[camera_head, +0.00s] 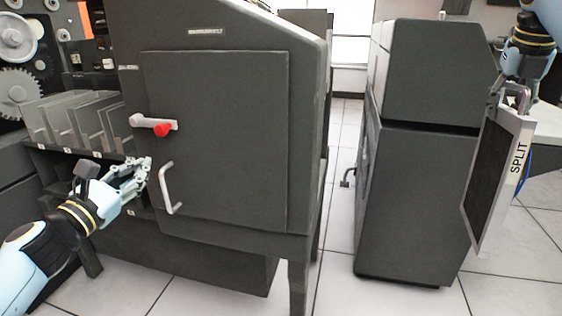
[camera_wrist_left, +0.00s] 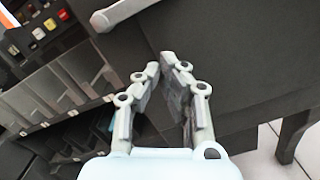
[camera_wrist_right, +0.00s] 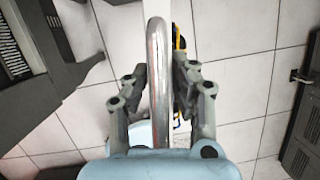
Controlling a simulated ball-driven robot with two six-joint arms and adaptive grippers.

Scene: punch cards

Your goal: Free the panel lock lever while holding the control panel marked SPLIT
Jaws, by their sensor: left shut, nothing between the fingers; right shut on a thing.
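The SPLIT control panel (camera_head: 497,190) hangs upright at the right of the head view, its label on the narrow side. My right gripper (camera_head: 512,92) is shut on its handle; the metal handle (camera_wrist_right: 158,75) runs between the fingers in the right wrist view. The lock lever (camera_head: 155,124), pale with a red knob, lies about level on the dark cabinet door. My left gripper (camera_head: 147,168) is shut and empty, below the lever and left of the door handle (camera_head: 166,188). The left fingertips (camera_wrist_left: 170,62) nearly meet in the left wrist view, in front of dark cabinet surface.
The dark cabinet door (camera_head: 230,150) is closed. Card bins (camera_head: 75,120) and gears (camera_head: 20,85) stand at the left. Another dark cabinet (camera_head: 415,190) stands between the door's machine and the panel. Tiled floor (camera_head: 335,220) shows between the machines.

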